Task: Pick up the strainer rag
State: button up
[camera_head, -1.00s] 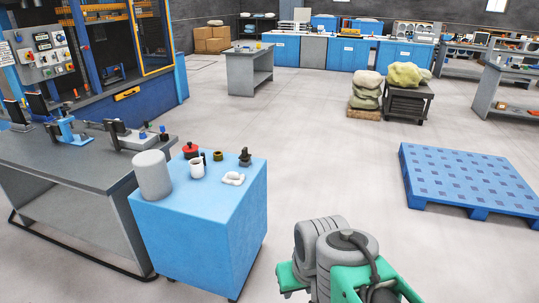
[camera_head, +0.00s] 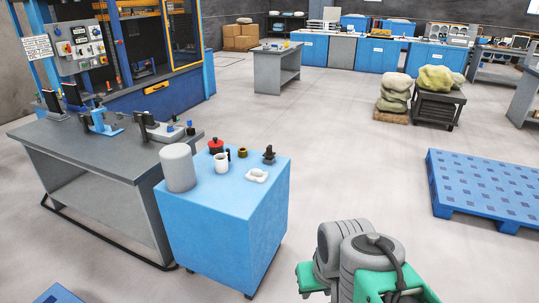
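A small white crumpled item (camera_head: 256,175), which looks like the strainer rag, lies on top of the blue cabinet (camera_head: 226,226) near its right edge. Part of my arm, in grey and green, shows at the bottom right of the picture, apart from the cabinet. My gripper's fingers are not visible.
A grey cylinder (camera_head: 178,167), a white cup (camera_head: 221,163), a red-topped item (camera_head: 216,146) and a dark fitting (camera_head: 269,155) share the cabinet top. A grey workbench (camera_head: 95,150) adjoins at left. A blue pallet (camera_head: 485,185) lies at right. Floor between is clear.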

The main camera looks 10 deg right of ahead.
aim_at(257, 175)
jog(key=z, duration=0.15)
jog(key=i, duration=1.45)
jog(key=u, duration=1.05)
jog(key=i, duration=0.35)
jog(key=u, duration=0.45)
